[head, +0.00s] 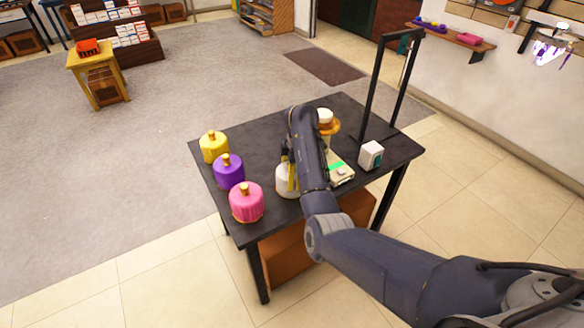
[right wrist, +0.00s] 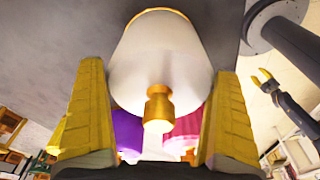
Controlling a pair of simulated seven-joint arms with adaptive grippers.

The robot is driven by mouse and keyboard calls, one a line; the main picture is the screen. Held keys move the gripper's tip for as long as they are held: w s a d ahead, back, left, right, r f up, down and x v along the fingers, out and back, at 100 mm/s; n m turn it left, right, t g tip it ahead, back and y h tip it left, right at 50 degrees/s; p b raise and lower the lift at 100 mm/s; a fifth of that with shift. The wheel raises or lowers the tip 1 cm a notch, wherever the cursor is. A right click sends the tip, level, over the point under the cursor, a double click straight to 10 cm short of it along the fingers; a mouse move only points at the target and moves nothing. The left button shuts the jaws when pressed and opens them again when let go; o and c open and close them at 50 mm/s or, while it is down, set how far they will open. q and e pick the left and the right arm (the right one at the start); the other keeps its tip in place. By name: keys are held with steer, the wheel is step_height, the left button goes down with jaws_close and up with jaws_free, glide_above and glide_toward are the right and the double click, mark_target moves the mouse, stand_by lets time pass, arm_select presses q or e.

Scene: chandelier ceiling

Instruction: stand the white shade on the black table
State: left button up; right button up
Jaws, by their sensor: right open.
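The white shade (head: 284,186) has a gold knob (right wrist: 159,105) and a gold lower rim. In the head view it is upright at the front middle of the black table (head: 287,220), partly hidden by my right arm; I cannot tell whether its base touches the top. My right gripper (right wrist: 155,125) is open, with one yellow finger on each side of the knob and gaps between. In the head view the gripper (head: 291,175) is mostly hidden behind its own arm. My left gripper (right wrist: 262,78) is small in the right wrist view, its yellow fingers apart and empty.
Yellow (head: 213,147), purple (head: 229,172) and pink (head: 246,203) shades stand along the table's left side. A pale device with a green patch (head: 340,170), a white box (head: 371,155), an orange-and-white item (head: 326,121) and a tall black frame (head: 376,80) crowd the right.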

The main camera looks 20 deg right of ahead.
steer(key=r, duration=0.5)
steer(key=shift+d, duration=0.4)
steer(key=shift+w+d+r, duration=0.2)
steer(key=shift+w+r, duration=0.05)
steer(key=shift+r, duration=0.5)
steer(key=shift+s+r, duration=0.25)
steer(key=shift+r, duration=0.15)
steer(key=shift+s+d+r, duration=0.1)
steer(key=shift+d+r, duration=0.05)
steer(key=shift+r, duration=1.05)
steer(key=shift+d+r, duration=0.15)
steer(key=shift+r, duration=1.05)
